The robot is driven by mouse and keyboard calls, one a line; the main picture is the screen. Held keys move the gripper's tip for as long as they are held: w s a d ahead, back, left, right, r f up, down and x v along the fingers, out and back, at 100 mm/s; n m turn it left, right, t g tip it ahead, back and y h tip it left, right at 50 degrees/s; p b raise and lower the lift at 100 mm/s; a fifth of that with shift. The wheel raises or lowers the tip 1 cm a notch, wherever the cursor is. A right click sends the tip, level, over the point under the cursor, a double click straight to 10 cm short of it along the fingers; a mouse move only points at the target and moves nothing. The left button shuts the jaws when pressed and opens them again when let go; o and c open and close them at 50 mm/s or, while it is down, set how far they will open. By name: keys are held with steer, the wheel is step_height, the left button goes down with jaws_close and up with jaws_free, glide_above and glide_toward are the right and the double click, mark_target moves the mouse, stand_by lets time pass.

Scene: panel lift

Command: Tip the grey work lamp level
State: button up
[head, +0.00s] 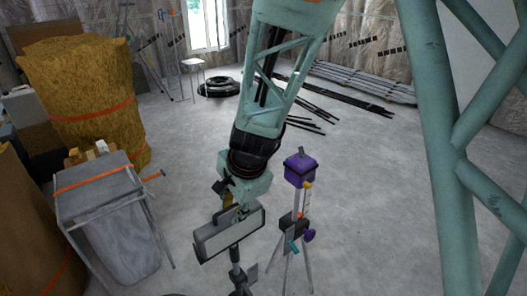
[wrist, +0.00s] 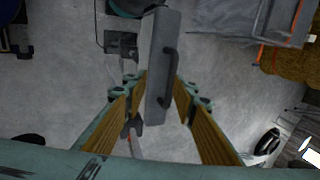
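The grey work lamp (head: 230,236) shows in the head view at the lower middle, a box with a pale front panel on a dark stand (head: 237,275). Its left end sits lower in the picture than its right. My gripper (head: 238,212) is at the lamp's back upper side, partly hidden by it. In the wrist view the lamp (wrist: 155,60) with its dark handle (wrist: 169,75) lies between the two yellow-padded fingers of my gripper (wrist: 160,92). The fingers stand apart on either side of it, and I see no clear contact.
A purple-topped tripod device (head: 299,170) stands close to the lamp's right. A grey bin on a frame (head: 115,215) and insulation rolls (head: 80,85) are at the left. Black coils (head: 220,88) and dark strips (head: 320,92) lie behind. The floor at right is largely clear.

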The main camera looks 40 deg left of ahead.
steer(key=s+d+r, duration=0.1)
steer(key=d, duration=1.1)
steer(key=shift+s+d+r, duration=0.15)
steer(key=shift+s+r, duration=0.15)
steer(key=shift+r, duration=0.1)
stand_by(0.5)
steer(key=shift+w+d, duration=0.1)
